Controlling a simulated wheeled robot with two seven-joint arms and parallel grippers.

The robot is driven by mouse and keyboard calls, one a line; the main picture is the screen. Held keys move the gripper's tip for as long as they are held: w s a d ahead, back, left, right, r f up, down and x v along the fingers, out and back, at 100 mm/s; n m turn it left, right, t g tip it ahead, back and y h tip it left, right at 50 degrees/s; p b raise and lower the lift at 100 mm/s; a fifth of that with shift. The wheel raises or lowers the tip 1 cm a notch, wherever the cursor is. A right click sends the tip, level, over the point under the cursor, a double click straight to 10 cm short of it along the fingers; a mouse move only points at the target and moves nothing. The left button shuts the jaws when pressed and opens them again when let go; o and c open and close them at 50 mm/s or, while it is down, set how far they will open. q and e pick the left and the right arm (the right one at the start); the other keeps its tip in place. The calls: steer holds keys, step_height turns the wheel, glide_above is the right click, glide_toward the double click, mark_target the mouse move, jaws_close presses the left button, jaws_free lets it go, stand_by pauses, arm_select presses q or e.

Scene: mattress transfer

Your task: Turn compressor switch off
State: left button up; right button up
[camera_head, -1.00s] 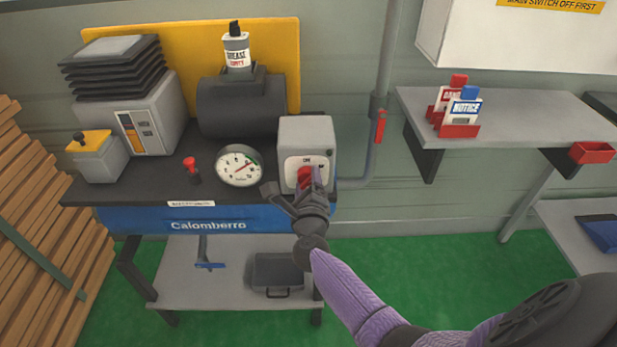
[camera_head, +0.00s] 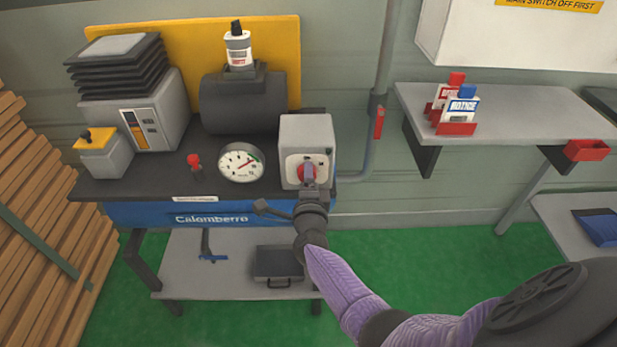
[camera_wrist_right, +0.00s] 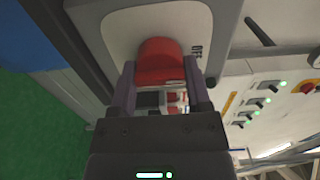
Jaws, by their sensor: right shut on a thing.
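The compressor switch is a grey box (camera_head: 318,133) with a pale round-cornered plate and a red knob (camera_head: 308,172) at the front right of the compressor bench. My right gripper (camera_head: 309,180) is at the knob, its fingers in front of the plate. In the right wrist view the two fingers (camera_wrist_right: 155,85) are shut on the red knob (camera_wrist_right: 160,60), one on each side. The word OFF shows on the plate to the right of the knob there. The left gripper is in neither view.
The compressor bench (camera_head: 90,188) also bears a pressure gauge (camera_head: 241,163), a small red-topped lever (camera_head: 195,163) and a dark cylinder (camera_head: 240,104) with a bottle on it. A red-handled pipe valve (camera_head: 379,122) is on the wall to the right. A shelf (camera_head: 530,112) holds tag stands.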

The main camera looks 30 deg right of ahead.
stand_by(0.5)
steer(key=o, duration=1.3)
steer(key=p+v, duration=0.2)
steer(key=v, duration=0.8)
steer(key=shift+p, duration=0.35)
